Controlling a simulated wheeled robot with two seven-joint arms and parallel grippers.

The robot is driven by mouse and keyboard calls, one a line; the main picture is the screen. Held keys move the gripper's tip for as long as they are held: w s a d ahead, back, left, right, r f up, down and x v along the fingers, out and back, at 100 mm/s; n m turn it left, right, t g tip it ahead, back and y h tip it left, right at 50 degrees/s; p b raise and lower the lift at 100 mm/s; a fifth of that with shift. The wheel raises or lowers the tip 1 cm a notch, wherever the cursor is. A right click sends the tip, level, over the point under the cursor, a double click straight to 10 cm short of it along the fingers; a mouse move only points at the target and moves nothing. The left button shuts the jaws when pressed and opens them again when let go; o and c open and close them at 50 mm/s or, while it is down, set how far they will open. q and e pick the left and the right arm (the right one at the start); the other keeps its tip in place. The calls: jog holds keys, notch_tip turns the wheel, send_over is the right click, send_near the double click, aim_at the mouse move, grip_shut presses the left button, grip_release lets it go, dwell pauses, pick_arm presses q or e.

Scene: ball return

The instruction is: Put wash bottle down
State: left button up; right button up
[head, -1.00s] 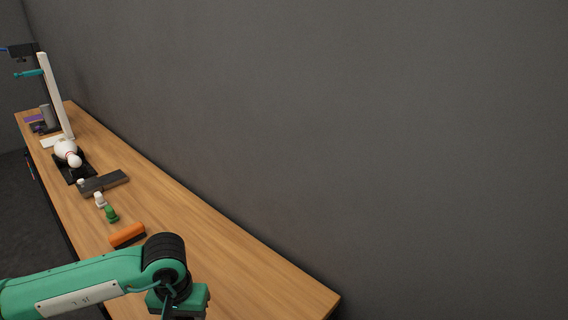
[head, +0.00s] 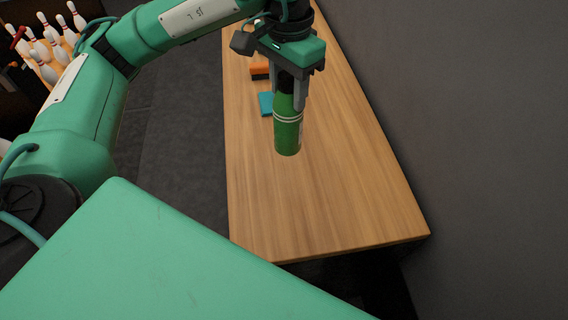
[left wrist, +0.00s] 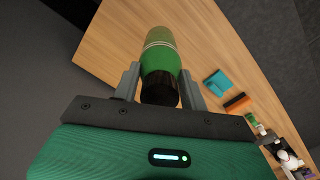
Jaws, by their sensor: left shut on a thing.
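The green wash bottle (head: 288,132) has pale bands and a dark cap. My left gripper (head: 288,92) is shut on it near the cap, with one finger on each side. In the head view the bottle hangs upright below the gripper, over the bare wooden bench (head: 330,190). I cannot tell whether its base touches the wood. The left wrist view also shows the bottle (left wrist: 160,58) between the two grey fingers. My right gripper is not in view.
A teal cloth (head: 266,104) and an orange block (head: 260,71) lie on the bench close behind the bottle. The bench's front end is clear. A grey wall (head: 480,120) runs along the right. Several bowling pins (head: 46,45) stand at the far left.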

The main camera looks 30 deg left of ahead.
aim_at(285, 106)
pick_arm(q)
jog(key=shift+s+f, duration=0.1)
jog(key=shift+f, duration=0.65)
notch_tip(285, 106, down, 3)
jog(key=shift+a+r+p, duration=0.1)
jog(key=shift+a+p, duration=0.05)
jog(key=shift+p, duration=0.25)
notch_tip(285, 106, down, 10)
jog(key=shift+f+p, duration=0.25)
jog(key=shift+p, duration=1)
jog(key=shift+f, duration=0.65)
notch_tip(285, 106, down, 4)
jog(key=shift+r+p, duration=0.1)
jog(key=shift+p, duration=0.25)
jog(key=o, duration=1.4)
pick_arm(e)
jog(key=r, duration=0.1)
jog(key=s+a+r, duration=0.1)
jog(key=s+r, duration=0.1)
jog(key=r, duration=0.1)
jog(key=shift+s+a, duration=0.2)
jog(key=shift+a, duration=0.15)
